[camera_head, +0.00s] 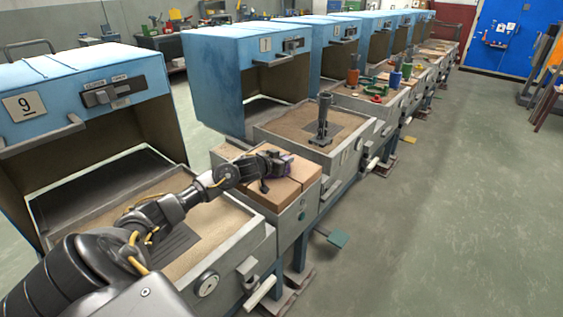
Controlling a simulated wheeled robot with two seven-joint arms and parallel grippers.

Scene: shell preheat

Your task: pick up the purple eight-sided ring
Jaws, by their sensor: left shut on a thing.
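My left arm comes in from the lower left. Its left gripper (277,163) is low over a brown block-topped surface between two sand trays. It is shut on the purple eight-sided ring (285,154), of which only a small purple part shows around the fingers. The gripper hides most of the ring, so I cannot tell whether the ring touches the surface below. My right gripper is not in view.
The brown surface (289,183) lies between a near sand tray (254,222) and a farther one (273,129). A dark upright fixture (322,122) stands in the farther tray. Blue hoods (215,77) line the left. Several coloured parts stand farther back.

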